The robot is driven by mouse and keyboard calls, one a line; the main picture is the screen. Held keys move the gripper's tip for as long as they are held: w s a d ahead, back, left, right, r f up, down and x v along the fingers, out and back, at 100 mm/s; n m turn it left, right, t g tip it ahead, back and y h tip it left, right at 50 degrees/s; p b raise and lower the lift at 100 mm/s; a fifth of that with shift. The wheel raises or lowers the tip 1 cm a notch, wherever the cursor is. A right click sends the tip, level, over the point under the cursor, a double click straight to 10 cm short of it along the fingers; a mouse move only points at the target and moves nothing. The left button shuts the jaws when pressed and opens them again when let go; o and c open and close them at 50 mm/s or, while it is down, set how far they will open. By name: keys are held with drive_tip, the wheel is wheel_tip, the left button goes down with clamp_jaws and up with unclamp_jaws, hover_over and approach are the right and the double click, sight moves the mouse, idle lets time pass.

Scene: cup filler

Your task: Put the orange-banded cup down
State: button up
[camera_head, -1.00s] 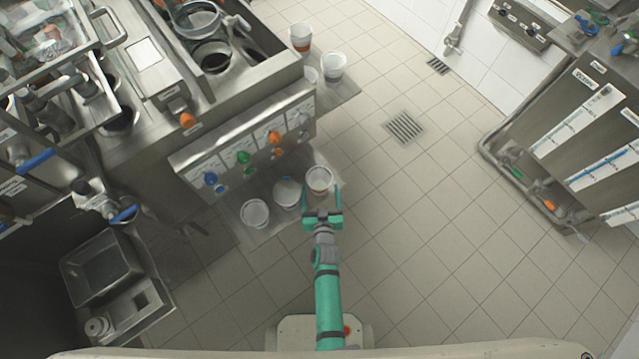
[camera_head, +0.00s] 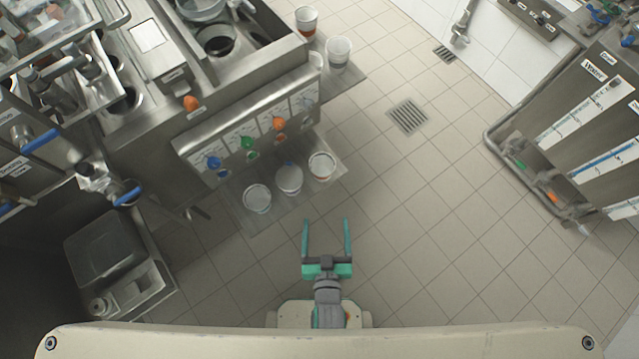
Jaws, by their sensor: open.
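The orange-banded cup (camera_head: 321,167) stands on the lower steel shelf (camera_head: 270,222), at the right end of a row of three white cups. My gripper (camera_head: 326,224) is open and empty. It is over the tiled floor, below the cup in the picture, with a clear gap between its fingertips and the cup. Both fingers point toward the shelf.
The middle cup (camera_head: 289,180) and left cup (camera_head: 257,199) share the shelf. A panel with blue, green and orange knobs (camera_head: 248,143) rises behind them. Another orange-marked cup (camera_head: 306,19) and a pale cup (camera_head: 338,51) stand farther back. Tiled floor is clear to the right.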

drive_tip(key=s+a+r, duration=0.1)
drive_tip(key=s+r, duration=0.4)
drive_tip(key=r, duration=0.3)
drive_tip(key=s+a+r, duration=0.1)
drive_tip(key=s+r, duration=0.4)
drive_tip(key=r, duration=0.4)
drive_tip(key=shift+r+t, duration=0.15)
drive_tip(key=shift+t, duration=0.25)
drive_tip(key=shift+d, duration=0.1)
